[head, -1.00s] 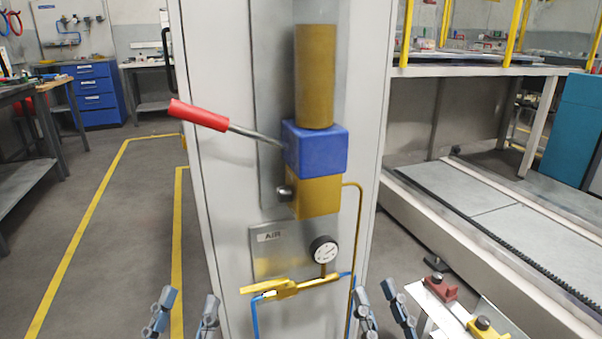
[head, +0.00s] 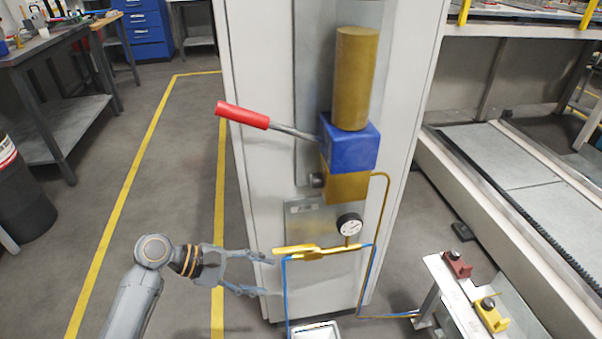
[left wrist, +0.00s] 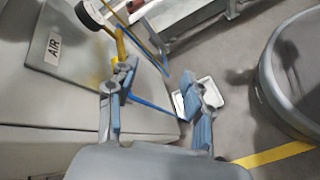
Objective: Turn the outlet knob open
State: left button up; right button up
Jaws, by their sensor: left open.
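A yellow lever valve (head: 305,252) sits on the blue and brass piping at the front of the white column, below the gauge (head: 349,224). A small black knob (head: 317,181) sticks out of the yellow block (head: 346,185) higher up. I cannot tell which of these is called the outlet knob. My left gripper (head: 267,276) is open and empty, just left of and slightly below the yellow valve's left end. In the left wrist view part of the yellow piping (left wrist: 120,44) shows beyond one finger, partly hidden by it. My right gripper is out of view.
A red-handled lever (head: 243,115) juts left from the blue block (head: 349,143). A white tray (head: 316,331) stands on the floor below the valve. A small bench (head: 459,304) with red and yellow fixtures is at right.

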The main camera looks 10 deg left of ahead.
pick_arm(q)
jog(key=w+a+r+n+t+h, duration=0.1)
jog(key=w+a+r+n+h, duration=0.25)
jog(key=r, duration=0.45)
jog(key=w+a+r+n+t+h, duration=0.1)
jog(key=w+a+r+n+h, duration=0.15)
jog(key=w+r, duration=0.45)
send_near(311, 181)
jog(key=shift+n, duration=0.4)
jog(key=b+x, duration=0.1)
jog(key=x, duration=0.7)
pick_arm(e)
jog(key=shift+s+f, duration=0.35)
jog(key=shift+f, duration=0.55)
pick_arm(q)
jog(key=shift+c, duration=0.4)
jog(key=shift+a, duration=0.1)
grip_shut()
